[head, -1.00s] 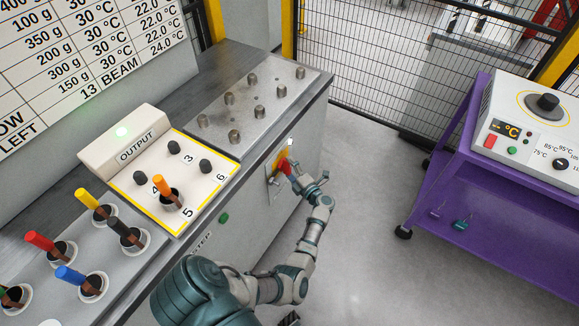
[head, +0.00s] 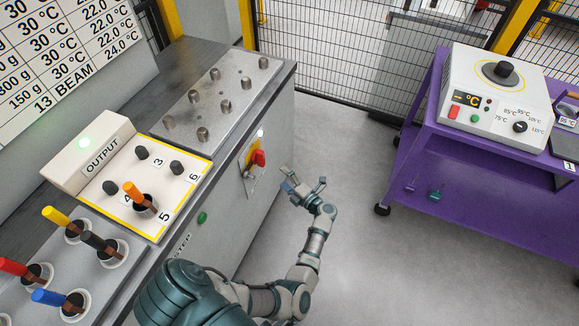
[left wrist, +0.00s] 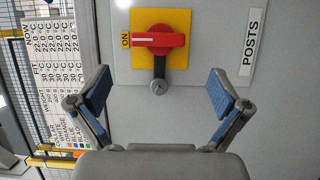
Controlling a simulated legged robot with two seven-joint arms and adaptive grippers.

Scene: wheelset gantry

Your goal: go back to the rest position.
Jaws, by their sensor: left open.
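My left gripper (head: 305,186) is open and empty, out in front of the cabinet's side panel, above the grey floor. A red rotary switch (head: 258,158) on a yellow plate is on that panel, apart from the gripper and to its left. In the left wrist view, the open fingers of my left gripper (left wrist: 158,92) face the panel with nothing between their pads. The red switch (left wrist: 160,40) shows beyond them, its handle pointing to the ON label (left wrist: 125,40). My right gripper is not in view.
The cabinet (head: 225,225) with the OUTPUT box (head: 95,155), colored plugs and metal posts stands at left. A purple cart (head: 480,175) carrying a white heater (head: 495,95) stands at right. A mesh fence (head: 330,55) closes the back. Floor between cabinet and cart is clear.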

